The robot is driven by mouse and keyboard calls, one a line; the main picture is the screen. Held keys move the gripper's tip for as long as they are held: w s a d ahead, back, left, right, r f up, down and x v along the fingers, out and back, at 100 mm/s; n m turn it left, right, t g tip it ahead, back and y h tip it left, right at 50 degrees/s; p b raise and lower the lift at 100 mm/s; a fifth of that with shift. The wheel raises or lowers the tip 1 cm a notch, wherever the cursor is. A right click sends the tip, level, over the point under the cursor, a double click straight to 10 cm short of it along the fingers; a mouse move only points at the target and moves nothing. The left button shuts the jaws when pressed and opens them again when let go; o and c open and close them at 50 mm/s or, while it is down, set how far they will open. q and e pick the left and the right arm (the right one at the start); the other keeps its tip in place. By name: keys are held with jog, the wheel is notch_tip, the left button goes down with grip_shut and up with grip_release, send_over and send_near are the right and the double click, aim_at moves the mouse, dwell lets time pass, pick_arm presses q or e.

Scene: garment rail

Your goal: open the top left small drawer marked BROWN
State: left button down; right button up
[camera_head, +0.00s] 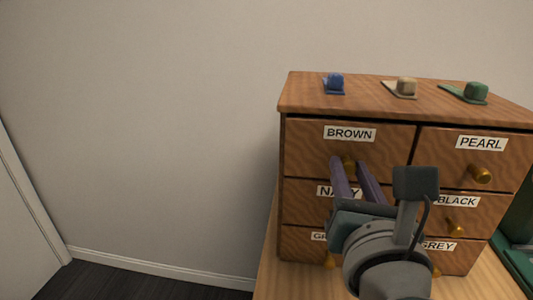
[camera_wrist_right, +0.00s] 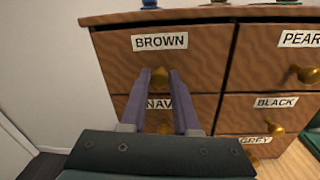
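The drawer marked BROWN (camera_head: 310,145) is at the top left of the wooden chest, and its front looks flush with the chest. Its label also shows in the right wrist view (camera_wrist_right: 160,42). Its brass knob (camera_wrist_right: 159,79) sits between the two purple fingers of my right gripper (camera_head: 350,163). The fingers hide the knob's sides. My left gripper is in neither view.
Drawers marked PEARL (camera_head: 445,160), NAVY, BLACK and GREY have their own knobs. Blue (camera_head: 335,82), beige (camera_head: 405,87) and green (camera_head: 476,93) items lie on the chest's top. The chest stands on a light wooden table (camera_head: 285,283). A bare wall is at left.

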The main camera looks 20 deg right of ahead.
grip_shut()
dwell(1.0)
